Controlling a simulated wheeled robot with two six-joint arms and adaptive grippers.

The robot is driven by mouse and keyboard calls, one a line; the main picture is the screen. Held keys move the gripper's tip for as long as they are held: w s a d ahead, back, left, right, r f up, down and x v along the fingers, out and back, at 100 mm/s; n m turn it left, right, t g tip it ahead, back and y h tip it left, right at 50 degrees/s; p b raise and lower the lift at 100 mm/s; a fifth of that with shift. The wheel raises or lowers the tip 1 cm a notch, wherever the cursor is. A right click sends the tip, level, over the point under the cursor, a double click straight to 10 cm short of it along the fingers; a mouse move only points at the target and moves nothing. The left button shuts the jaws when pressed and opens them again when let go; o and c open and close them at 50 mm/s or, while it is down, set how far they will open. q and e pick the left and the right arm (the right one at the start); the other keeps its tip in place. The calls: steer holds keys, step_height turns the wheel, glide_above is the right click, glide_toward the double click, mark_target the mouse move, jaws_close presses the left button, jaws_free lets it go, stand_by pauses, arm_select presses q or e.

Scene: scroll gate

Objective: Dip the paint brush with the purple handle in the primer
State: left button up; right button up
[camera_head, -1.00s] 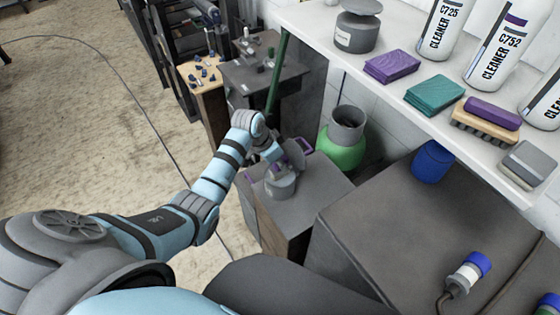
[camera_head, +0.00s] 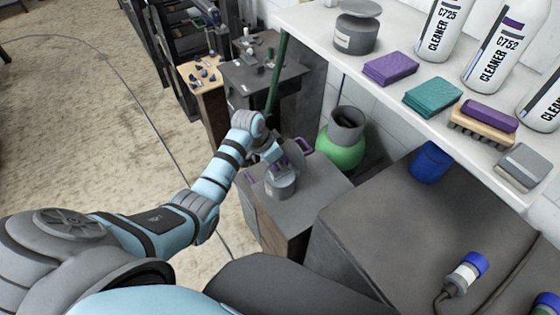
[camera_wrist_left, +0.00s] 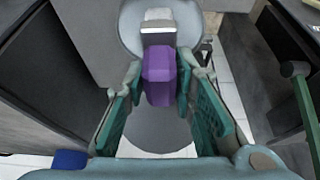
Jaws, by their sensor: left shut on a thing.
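My left gripper (camera_wrist_left: 160,88) is shut on the purple handle (camera_wrist_left: 159,75) of the paint brush. The brush's pale metal band (camera_wrist_left: 158,27) points away from the gripper, over a light grey round surface. The bristles are hard to make out. In the head view the left gripper (camera_head: 279,158) is just above and behind a small grey tin (camera_head: 281,186) on a low grey cabinet (camera_head: 318,183). I cannot tell whether the brush touches the tin or its contents. The tin's label is unreadable from here. My right gripper is not in view.
A green container with a grey neck (camera_head: 342,152) stands behind the cabinet. A large grey cabinet (camera_head: 375,225) with a blue cup (camera_head: 431,162) is to the right. The shelf (camera_head: 320,38) holds cleaner bottles, sponges and a grey jar (camera_head: 356,30).

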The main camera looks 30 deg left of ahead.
arm_select(q)
step_height(320, 180, up, 7)
steer(key=p, duration=0.6)
steer(key=shift+f, duration=0.1)
